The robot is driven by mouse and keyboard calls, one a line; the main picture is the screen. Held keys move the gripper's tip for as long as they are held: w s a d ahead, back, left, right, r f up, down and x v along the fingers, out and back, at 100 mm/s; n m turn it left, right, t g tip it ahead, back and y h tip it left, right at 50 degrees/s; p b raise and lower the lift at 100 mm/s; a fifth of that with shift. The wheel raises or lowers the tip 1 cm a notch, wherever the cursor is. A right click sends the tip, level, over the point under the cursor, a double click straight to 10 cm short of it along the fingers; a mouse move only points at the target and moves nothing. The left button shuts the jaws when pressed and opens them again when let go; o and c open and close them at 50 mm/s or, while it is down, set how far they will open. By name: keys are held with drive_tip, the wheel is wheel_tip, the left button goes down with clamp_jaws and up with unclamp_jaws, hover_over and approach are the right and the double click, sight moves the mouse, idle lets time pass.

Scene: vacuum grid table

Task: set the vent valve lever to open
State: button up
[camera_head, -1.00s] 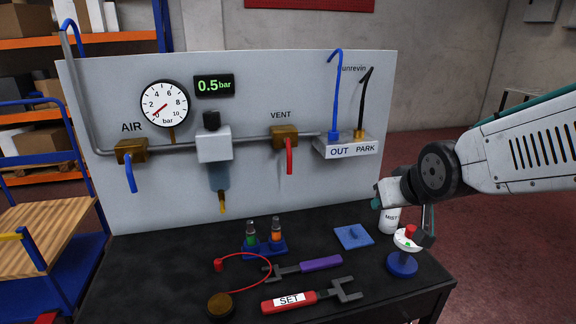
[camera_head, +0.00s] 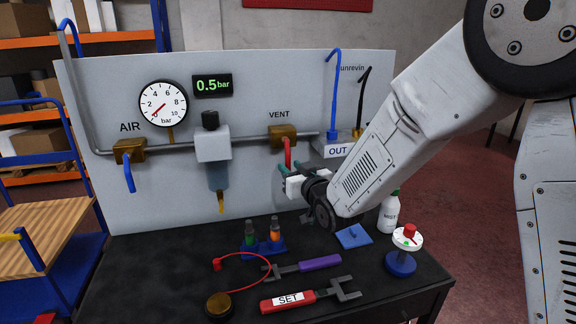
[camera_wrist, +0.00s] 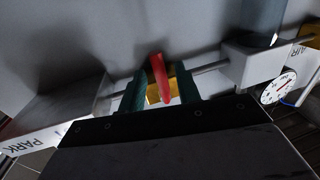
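The vent valve is a brass body (camera_head: 283,134) on the pipe under the VENT label, with a red lever (camera_head: 288,152) that hangs down from it. In the wrist view the red lever (camera_wrist: 160,77) lies between my two green fingers, with the brass body (camera_wrist: 183,86) behind it. My gripper (camera_head: 283,172) is at the lever's lower end in the head view. The fingers stand apart on either side of the lever (camera_wrist: 160,92), with a gap visible. The lever's lower tip is partly hidden by the gripper in the head view.
The AIR valve with its blue lever (camera_head: 130,176) and the filter bowl (camera_head: 217,175) are to the left. The OUT/PARK block (camera_head: 331,149) is close on the right, partly behind my arm. Tools, including the SET wrench (camera_head: 288,300), lie on the black table (camera_head: 150,270).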

drive_tip(key=shift+x, duration=1.4)
clamp_jaws()
